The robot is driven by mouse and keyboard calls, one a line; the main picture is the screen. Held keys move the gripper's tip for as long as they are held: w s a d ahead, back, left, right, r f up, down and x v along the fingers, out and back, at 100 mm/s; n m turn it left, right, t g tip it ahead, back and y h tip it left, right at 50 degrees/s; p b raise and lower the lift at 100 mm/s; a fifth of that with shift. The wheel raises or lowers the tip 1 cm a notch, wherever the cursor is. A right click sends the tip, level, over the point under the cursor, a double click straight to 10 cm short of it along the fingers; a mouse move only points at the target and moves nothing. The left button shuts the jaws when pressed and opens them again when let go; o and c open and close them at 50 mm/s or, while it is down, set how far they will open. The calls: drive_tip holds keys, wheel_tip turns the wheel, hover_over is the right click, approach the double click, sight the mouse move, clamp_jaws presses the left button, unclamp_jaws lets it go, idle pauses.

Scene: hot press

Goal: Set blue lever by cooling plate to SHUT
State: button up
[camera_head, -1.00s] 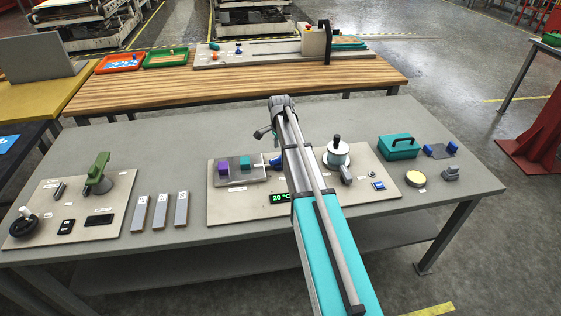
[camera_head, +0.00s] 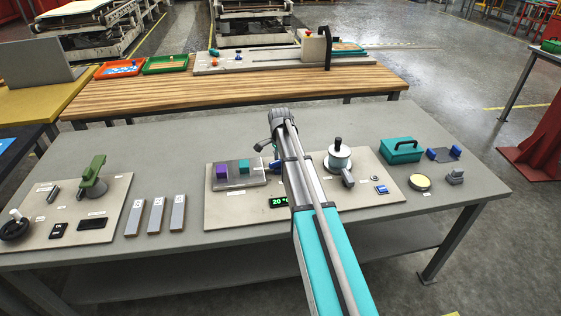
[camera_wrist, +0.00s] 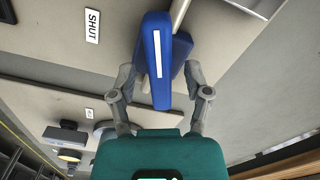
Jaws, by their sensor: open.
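The blue lever (camera_wrist: 155,40) with a white stripe fills the top middle of the wrist view. It also shows in the head view (camera_head: 274,164), partly hidden by my arm, at the right edge of the cooling plate (camera_head: 222,185). My gripper (camera_wrist: 160,78) is open, with one finger on each side of the lever's near end. Whether either finger touches it I cannot tell. A SHUT label (camera_wrist: 92,26) lies to the left of the lever in the wrist view. In the head view my arm hides the fingertips.
A purple block (camera_head: 222,171) and a teal block (camera_head: 244,166) sit on the plate. A green display (camera_head: 279,202) stands in front, partly covered by my arm. A white round device with a black knob (camera_head: 339,160) is to the right. The table behind my arm is mostly clear.

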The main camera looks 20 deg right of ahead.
clamp_jaws()
drive_tip(key=shift+n, duration=0.4)
drive_tip(key=n, duration=1.2)
drive_tip(key=shift+n, duration=0.4)
idle(0.4)
